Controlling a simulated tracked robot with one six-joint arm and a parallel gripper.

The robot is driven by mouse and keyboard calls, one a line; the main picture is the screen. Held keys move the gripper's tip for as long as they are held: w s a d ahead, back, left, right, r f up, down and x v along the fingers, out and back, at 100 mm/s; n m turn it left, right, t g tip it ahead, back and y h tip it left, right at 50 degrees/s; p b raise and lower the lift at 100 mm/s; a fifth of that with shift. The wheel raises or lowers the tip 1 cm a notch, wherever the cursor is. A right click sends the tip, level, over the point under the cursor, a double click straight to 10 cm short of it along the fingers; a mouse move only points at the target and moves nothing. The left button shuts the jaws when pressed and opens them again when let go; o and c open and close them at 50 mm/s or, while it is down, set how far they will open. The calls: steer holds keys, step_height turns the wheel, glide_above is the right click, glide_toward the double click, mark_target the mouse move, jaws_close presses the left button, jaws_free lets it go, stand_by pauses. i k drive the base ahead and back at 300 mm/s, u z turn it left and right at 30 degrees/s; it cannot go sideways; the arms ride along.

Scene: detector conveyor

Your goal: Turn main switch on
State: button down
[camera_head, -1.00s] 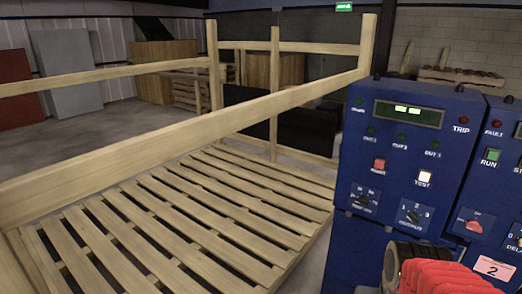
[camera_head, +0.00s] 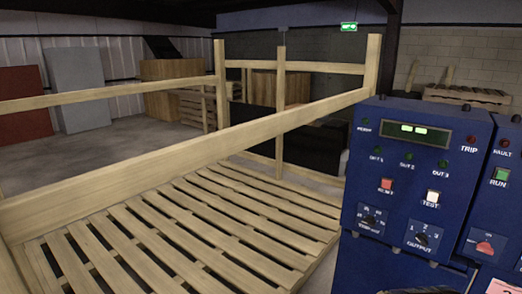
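A blue control cabinet (camera_head: 390,180) stands at the right. Its front has a small display with two lit green segments, a red RESET button (camera_head: 386,185), a white TEST button (camera_head: 432,197) and two dark rotary knobs, one labelled OUTPUT (camera_head: 422,239). On the blue panel to its right, a red rotary switch (camera_head: 484,248) sits on a grey plate near the right edge. It may be the main switch; its label is too small to read. A green RUN button (camera_head: 500,175) is above it. My gripper is not in view.
A large wooden pallet crate (camera_head: 170,235) with slatted floor and rails fills the left and middle. A red panel (camera_head: 22,102) and a grey panel (camera_head: 79,88) stand against the far wall. Open concrete floor lies behind the crate.

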mark_target(484, 246)
steer(key=u, duration=0.15)
steer(key=i, duration=0.7)
steer(key=u, duration=0.05)
